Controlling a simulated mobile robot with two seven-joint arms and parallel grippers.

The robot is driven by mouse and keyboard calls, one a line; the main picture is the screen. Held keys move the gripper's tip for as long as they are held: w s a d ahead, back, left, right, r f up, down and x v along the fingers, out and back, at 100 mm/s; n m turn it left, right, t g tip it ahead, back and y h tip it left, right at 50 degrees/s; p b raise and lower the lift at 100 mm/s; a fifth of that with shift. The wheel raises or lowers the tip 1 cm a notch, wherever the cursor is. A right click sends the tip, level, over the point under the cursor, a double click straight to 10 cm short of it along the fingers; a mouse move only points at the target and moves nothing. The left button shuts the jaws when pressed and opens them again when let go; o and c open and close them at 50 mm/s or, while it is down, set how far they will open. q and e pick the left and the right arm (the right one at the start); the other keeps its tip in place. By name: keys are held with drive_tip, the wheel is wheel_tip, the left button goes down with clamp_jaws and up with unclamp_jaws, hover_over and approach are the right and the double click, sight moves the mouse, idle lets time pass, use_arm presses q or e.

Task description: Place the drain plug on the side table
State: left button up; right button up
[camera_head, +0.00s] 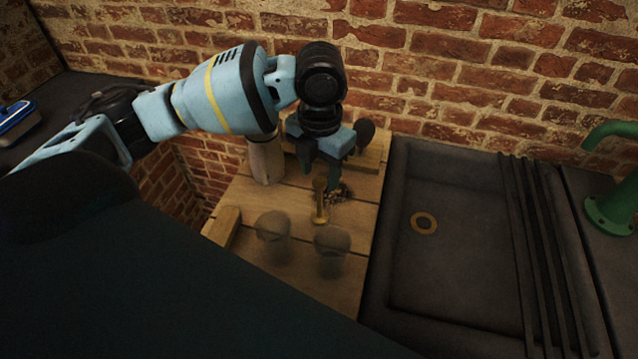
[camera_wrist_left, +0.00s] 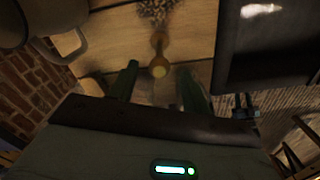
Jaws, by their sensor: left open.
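The brass piece that looks like the drain plug (camera_head: 320,205) lies on the wooden side table (camera_head: 350,285), with a knob-like end and a stem. It also shows in the left wrist view (camera_wrist_left: 159,62), just beyond and between the fingertips. My left gripper (camera_head: 331,178) points down over the table at the plug's back end. In the left wrist view its fingers (camera_wrist_left: 158,84) are apart with nothing gripped between them. Whether a finger touches the plug is hard to tell. My right gripper is not in view.
A dark chain-like heap (camera_head: 340,192) lies beside the plug. The dark sink (camera_head: 470,280) with a brass drain ring (camera_head: 424,223) and green tap (camera_head: 610,210) is at right.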

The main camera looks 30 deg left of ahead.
use_arm(q)
wheel_tip(320, 180, up, 6)
drive_tip(key=shift+r, duration=0.2)
idle(1.2)
